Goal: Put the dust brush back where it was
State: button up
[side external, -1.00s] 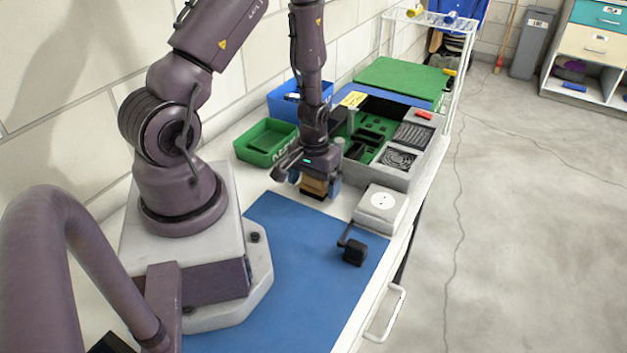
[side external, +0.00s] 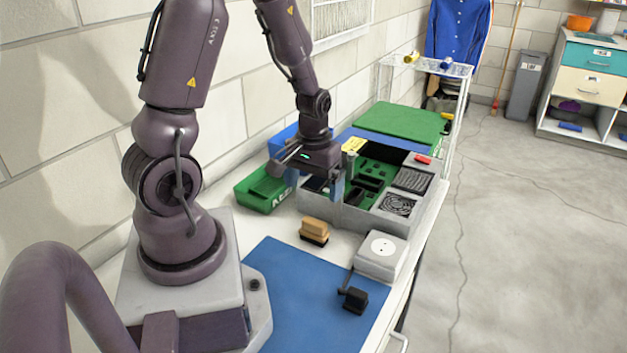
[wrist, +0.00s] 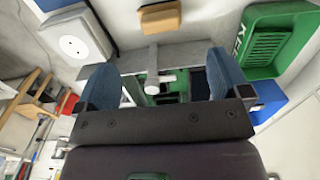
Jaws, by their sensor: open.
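The dust brush (side external: 314,229), a tan wooden block over dark bristles, stands on the white bench top, bristles down. It is just in front of the grey-walled organizer and behind the blue mat. In the wrist view the brush (wrist: 160,18) shows at the top, beyond the fingers and not between them. My gripper (side external: 314,190) is open and empty, raised above and behind the brush near the organizer's front left corner. Its blue fingers also show spread in the wrist view (wrist: 160,78), with nothing held between them.
The grey organizer (side external: 425,208) with green compartments is behind the brush. A green bin (side external: 255,198) is to the left, a white box (side external: 381,256) to the right. A small black block (side external: 355,300) sits on the blue mat (side external: 300,300), whose middle is clear.

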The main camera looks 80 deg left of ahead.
jog(key=w+d+r+m+t, duration=0.1)
jog(key=d+r+m, duration=0.15)
jog(key=r, duration=0.35)
jog(key=w+d+r+m+t, duration=0.1)
jog(key=d+r, duration=0.3)
jog(key=r, duration=0.1)
jog(key=s+d+r+m+t, duration=0.3)
jog(key=s+d+r+m, duration=0.2)
jog(key=d+r, duration=0.4)
jog(key=shift+s+r+t, duration=0.3)
jog(key=shift+s+r, duration=0.35)
jog(key=shift+r, duration=0.3)
jog(key=shift+m, duration=0.25)
